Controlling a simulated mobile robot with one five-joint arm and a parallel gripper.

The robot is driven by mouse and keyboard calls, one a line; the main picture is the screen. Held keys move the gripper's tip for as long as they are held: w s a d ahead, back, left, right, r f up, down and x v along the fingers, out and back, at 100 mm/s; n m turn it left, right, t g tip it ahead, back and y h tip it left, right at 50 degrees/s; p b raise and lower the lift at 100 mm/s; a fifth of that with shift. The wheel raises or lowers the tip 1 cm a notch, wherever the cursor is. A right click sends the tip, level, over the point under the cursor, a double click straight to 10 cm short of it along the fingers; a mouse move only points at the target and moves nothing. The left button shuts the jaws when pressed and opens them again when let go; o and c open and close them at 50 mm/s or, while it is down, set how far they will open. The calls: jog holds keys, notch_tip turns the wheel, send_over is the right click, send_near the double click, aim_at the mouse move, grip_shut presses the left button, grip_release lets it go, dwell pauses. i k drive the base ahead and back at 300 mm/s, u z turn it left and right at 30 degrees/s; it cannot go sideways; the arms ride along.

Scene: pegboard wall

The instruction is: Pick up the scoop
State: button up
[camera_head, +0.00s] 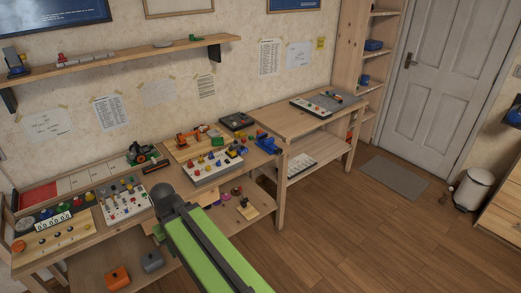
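I cannot pick out a scoop for certain at this size. Small items lie on the long workbench (85,233), and a small pale grey item (163,44) lies on the wall shelf; their exact shapes are too small to tell. My green and dark arm reaches up from the bottom middle and ends in a dark rounded joint in front of the workbench. It covers part of the bench's front edge. My gripper's fingers do not show.
A side table (300,122) with a board on it stands right of the workbench. Orange (118,277) and grey (152,261) items sit on the lower shelf. A white bin (474,190) stands near the door (447,75). The wooden floor at right is mostly clear.

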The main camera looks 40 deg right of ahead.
aim_at(240, 133)
jog(key=u, duration=0.05)
jog(key=k, duration=0.5)
jog(key=z, duration=0.7)
jog(key=i, duration=1.4)
jog(key=z, duration=0.4)
